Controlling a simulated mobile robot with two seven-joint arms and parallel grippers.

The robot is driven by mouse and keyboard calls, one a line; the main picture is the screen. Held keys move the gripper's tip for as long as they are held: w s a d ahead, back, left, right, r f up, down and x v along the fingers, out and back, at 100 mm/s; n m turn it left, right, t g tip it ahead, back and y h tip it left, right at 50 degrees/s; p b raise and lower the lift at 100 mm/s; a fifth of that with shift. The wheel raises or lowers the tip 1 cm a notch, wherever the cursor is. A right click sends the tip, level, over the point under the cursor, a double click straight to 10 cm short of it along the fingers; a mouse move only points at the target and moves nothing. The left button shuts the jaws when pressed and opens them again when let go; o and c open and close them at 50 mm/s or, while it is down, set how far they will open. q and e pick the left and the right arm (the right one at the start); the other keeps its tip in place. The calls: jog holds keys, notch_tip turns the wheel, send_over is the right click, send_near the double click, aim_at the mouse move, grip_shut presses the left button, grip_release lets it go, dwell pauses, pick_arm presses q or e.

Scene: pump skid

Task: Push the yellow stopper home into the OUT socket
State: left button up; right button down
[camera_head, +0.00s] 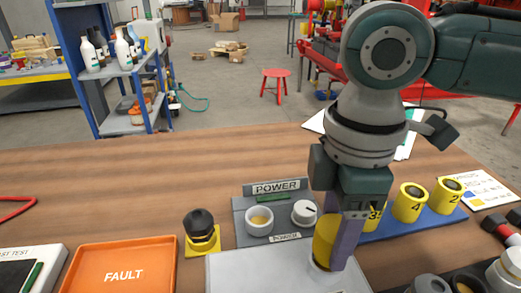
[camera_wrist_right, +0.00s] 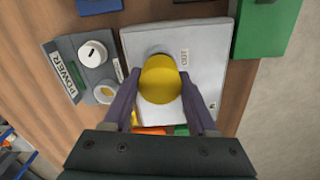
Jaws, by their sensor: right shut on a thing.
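The yellow stopper (camera_head: 325,238) is upright between the two fingers of my right gripper (camera_head: 336,252), which is shut on it. In the wrist view the stopper (camera_wrist_right: 160,80) is a round yellow disc between the fingertips (camera_wrist_right: 162,90). The stopper's lower end is at the pale round socket (camera_head: 319,268) on the light grey panel (camera_head: 245,272). A small label (camera_wrist_right: 184,58), which seems to read OUT, lies beside it on the panel. How deep the stopper sits is hidden by the fingers and the stopper itself. My left gripper is out of view.
A grey POWER box (camera_head: 245,222) with a white knob (camera_head: 304,212) stands just behind the panel. A black-knobbed yellow piece (camera_head: 201,231) and an orange FAULT tray (camera_head: 124,268) are left. Numbered yellow cylinders (camera_head: 409,203) stand on a blue rack (camera_head: 425,226) at right.

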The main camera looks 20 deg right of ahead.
jog(key=shift+f+b, duration=0.3)
jog(key=shift+f, duration=0.75)
jog(key=shift+c, duration=0.6)
grip_release()
notch_tip(320, 180, up, 9)
jog(key=shift+f+p, duration=0.1)
jog(key=shift+p, duration=0.9)
jog(key=shift+r, duration=0.6)
jog(key=shift+a, duration=0.1)
